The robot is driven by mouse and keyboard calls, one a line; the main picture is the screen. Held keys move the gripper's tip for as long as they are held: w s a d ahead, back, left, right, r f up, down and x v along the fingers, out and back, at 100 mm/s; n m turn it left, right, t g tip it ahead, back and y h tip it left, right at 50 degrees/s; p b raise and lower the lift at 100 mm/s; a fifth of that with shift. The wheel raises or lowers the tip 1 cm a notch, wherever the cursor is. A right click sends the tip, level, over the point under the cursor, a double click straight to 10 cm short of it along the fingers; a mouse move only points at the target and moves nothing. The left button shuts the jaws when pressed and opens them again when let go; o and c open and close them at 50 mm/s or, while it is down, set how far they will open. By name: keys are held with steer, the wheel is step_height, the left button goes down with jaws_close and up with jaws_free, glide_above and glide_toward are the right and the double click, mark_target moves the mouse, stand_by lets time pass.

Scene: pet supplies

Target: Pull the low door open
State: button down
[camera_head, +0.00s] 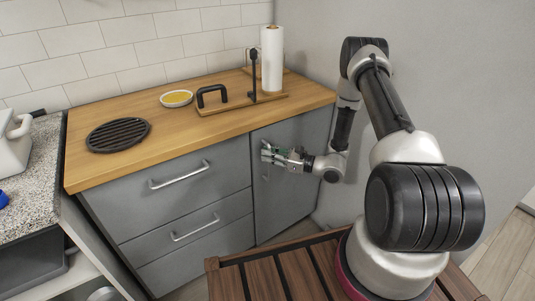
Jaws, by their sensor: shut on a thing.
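The low door (289,204) is a grey cabinet front at the right end of the wooden counter. It looks closed, flush with the cabinet. My gripper (267,153) is at the upper left part of this door and is shut on the door's handle (265,173). The gripper hides most of the handle; only a thin lower part shows. My arm reaches in from the right.
Grey drawers (170,192) with metal handles stand left of the door. A slatted wooden surface (290,270) lies in front, below my arm.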

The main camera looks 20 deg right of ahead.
steer(key=s+d+n+g+y, duration=0.3)
steer(key=s+d+n+g, duration=0.1)
steer(key=s+d, duration=1.2)
steer(key=shift+s+g, duration=0.25)
steer(key=shift+g, duration=0.65)
steer(key=c, duration=1.5)
jaws_free()
steer(key=shift+r, duration=0.1)
step_height(320, 180, up, 10)
steer(key=shift+f, duration=0.1)
